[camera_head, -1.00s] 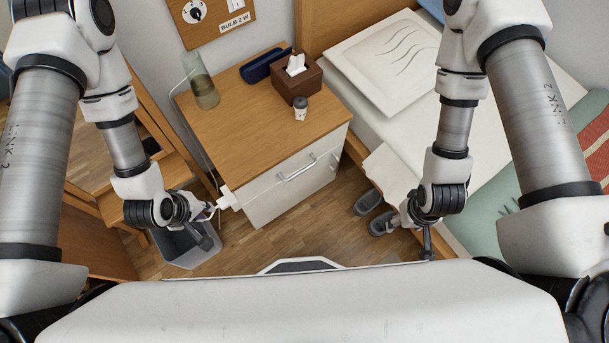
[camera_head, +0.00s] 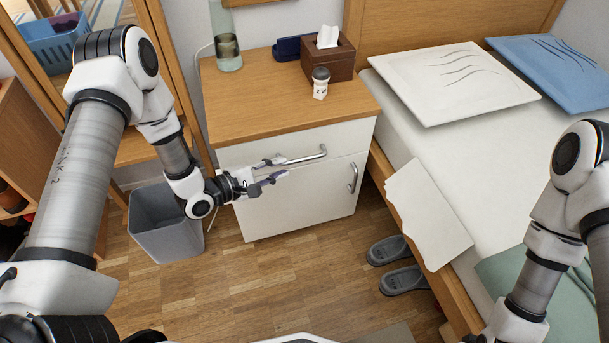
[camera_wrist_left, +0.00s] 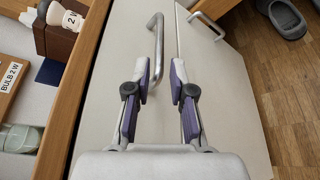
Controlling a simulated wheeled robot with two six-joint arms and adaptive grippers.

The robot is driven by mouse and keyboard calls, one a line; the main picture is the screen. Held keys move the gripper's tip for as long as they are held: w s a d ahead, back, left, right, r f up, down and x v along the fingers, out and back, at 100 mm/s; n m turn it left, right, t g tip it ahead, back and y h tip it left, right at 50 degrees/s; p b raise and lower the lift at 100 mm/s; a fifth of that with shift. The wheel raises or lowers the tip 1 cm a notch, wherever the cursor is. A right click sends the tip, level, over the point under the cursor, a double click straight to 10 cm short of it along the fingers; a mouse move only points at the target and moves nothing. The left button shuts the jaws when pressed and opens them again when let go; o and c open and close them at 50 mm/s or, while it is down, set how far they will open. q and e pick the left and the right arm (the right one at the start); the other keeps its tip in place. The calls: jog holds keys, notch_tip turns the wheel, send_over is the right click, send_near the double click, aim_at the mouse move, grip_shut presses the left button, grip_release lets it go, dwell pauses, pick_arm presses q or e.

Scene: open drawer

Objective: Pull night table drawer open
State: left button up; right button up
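The night table (camera_head: 240,112) has a wooden top and a white front. Its upper drawer (camera_head: 345,135) appears closed, with a horizontal metal handle (camera_head: 305,157). My left gripper (camera_head: 282,168) is in front of the drawer, by the handle's left end. Its two purple-padded fingers are apart and empty.
A lower door with a vertical handle (camera_head: 353,177) is below the drawer. A grey bin (camera_head: 165,225) is left; the bed (camera_head: 440,165) and slippers (camera_head: 400,280) are right.

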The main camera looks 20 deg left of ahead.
aim_at(298, 160)
pick_arm(q)
jog(key=b+x, duration=0.2)
jog(key=x, duration=0.4)
jog(key=shift+d+f, duration=0.1)
jog(key=shift+d, duration=0.05)
jog(key=shift+w+d, duration=0.25)
jog(key=shift+w, duration=0.15)
grip_shut()
jog(key=shift+s, duration=0.1)
